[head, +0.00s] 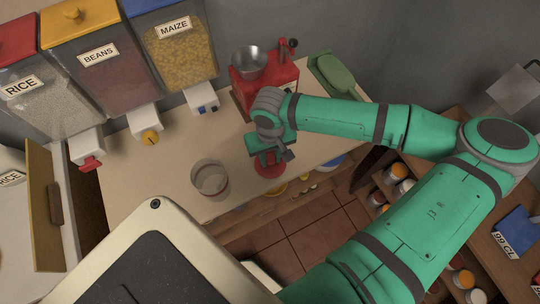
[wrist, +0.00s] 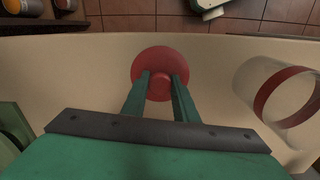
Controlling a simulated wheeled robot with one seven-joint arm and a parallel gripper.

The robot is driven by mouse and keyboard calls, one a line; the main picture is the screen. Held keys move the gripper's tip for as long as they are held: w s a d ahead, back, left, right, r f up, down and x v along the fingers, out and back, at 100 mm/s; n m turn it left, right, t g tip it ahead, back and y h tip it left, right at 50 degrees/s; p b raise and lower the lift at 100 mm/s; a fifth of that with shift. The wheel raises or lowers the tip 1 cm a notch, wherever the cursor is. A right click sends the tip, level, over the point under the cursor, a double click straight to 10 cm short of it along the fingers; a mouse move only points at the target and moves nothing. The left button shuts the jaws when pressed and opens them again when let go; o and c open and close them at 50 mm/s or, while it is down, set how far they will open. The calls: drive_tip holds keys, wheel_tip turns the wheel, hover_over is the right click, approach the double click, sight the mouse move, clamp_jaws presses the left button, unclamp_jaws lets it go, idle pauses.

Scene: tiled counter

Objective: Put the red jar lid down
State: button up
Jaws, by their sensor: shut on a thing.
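The red jar lid (wrist: 160,60) is a round disc with a raised knob in its middle. My gripper (wrist: 161,84) is shut on the knob, with one green finger on each side. In the head view the lid (head: 268,166) is below my gripper (head: 270,150), over the counter near its front edge. I cannot tell whether the lid touches the counter. A clear jar with a red band (wrist: 286,92) stands to the right of the lid in the wrist view. In the head view the jar (head: 210,179) is open-topped and left of my gripper.
The pale counter (head: 140,190) has free room left of the jar. A red machine with a metal bowl (head: 250,62) stands behind my gripper, with a green scoop-like thing (head: 335,75) to its right. Dispensers of rice, beans and maize (head: 180,45) hang along the wall.

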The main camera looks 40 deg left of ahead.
sight(269, 159)
drive_tip(key=shift+s, duration=0.3)
drive_tip(key=shift+f, duration=0.15)
drive_tip(key=o, duration=1)
drive_tip(key=shift+o, duration=0.2)
drive_tip(key=shift+w, duration=0.1)
wheel_tip(269, 159, up, 12)
